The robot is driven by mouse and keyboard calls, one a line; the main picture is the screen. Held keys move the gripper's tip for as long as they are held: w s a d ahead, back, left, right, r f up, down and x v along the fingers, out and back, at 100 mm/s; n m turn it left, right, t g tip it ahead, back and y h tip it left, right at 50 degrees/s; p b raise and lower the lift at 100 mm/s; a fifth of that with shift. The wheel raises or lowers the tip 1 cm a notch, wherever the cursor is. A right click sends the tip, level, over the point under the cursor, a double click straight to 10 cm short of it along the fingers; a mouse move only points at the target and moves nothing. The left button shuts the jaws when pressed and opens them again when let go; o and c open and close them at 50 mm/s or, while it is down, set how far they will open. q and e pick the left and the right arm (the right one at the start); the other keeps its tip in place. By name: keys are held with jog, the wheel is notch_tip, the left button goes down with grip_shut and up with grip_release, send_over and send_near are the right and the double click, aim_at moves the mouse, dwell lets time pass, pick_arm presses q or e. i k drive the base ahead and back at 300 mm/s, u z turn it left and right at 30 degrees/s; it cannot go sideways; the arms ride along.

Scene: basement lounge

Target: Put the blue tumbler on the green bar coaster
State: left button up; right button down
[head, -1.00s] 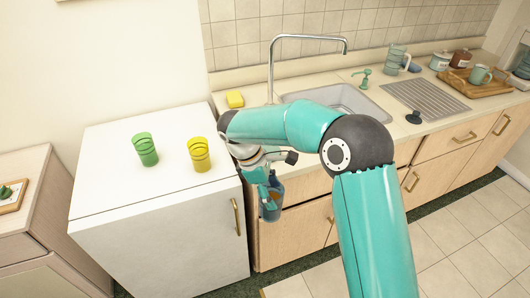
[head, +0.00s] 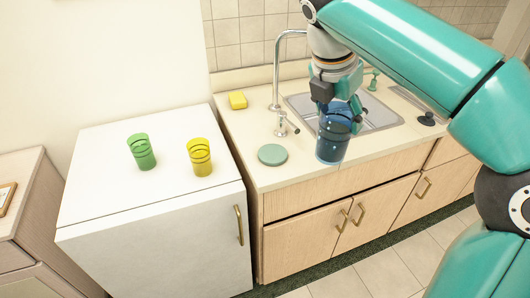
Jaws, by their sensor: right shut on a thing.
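The blue tumbler (head: 332,142) is a dark see-through cup, held upright by my right gripper (head: 338,108). The gripper is shut on it near the rim. In the picture the tumbler overlaps the counter's front edge, in front of the sink; I cannot tell its exact height. The green bar coaster (head: 272,155) is a flat round disc on the counter near its front left corner, bare, to the left of the tumbler and apart from it. My left gripper is not in view.
A green tumbler (head: 141,151) and a yellow tumbler (head: 200,157) stand on the white cabinet (head: 105,160) at the left. A faucet (head: 277,75), a small tap (head: 283,125) and a yellow sponge (head: 237,100) are behind the coaster. The sink (head: 378,115) lies behind the tumbler.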

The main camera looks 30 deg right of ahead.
aim_at(273, 153)
jog(key=i, duration=0.9)
